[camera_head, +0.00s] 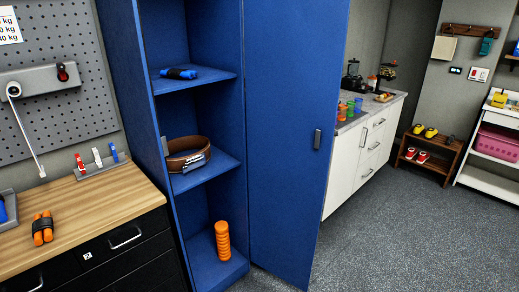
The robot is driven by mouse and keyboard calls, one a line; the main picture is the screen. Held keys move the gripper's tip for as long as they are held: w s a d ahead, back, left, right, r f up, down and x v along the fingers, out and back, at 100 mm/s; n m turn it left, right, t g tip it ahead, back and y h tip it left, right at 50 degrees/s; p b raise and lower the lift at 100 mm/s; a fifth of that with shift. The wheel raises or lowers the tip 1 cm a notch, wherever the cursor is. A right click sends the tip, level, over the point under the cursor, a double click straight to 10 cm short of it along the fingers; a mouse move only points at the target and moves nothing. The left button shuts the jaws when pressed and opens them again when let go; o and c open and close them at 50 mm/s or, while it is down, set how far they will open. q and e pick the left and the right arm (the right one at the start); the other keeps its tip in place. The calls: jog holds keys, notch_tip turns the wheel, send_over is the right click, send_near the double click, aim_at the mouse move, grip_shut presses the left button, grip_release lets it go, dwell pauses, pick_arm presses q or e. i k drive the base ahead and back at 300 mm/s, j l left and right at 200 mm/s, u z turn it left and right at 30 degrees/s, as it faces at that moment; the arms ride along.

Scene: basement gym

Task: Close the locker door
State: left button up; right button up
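A tall blue locker (155,82) stands left of centre with its inside showing. Its blue door (283,130) hangs open on the right side of the opening, with a small grey handle (317,139) near its right edge. On the locker's shelves are a blue and black item (179,73), a coiled brown belt (186,146) and, at the bottom, an orange ribbed roller (222,240). Neither of my grippers shows in the head view. The locker's top and the door's top are cut off by the picture edge.
A wooden-topped workbench (90,205) with black drawers stands close on the locker's left. Behind the door's right edge is a white counter (352,170) with cups. A shoe rack (430,154) stands farther back. The grey floor (400,235) at right is clear.

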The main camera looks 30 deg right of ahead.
aim_at(294, 50)
jog(key=l+u, duration=0.3)
jog(key=u, duration=0.15)
jog(key=i+l+u, duration=0.1)
jog(key=l+u, duration=0.2)
jog(key=u, duration=0.15)
jog(key=l+u, duration=0.3)
jog(key=u, duration=0.15)
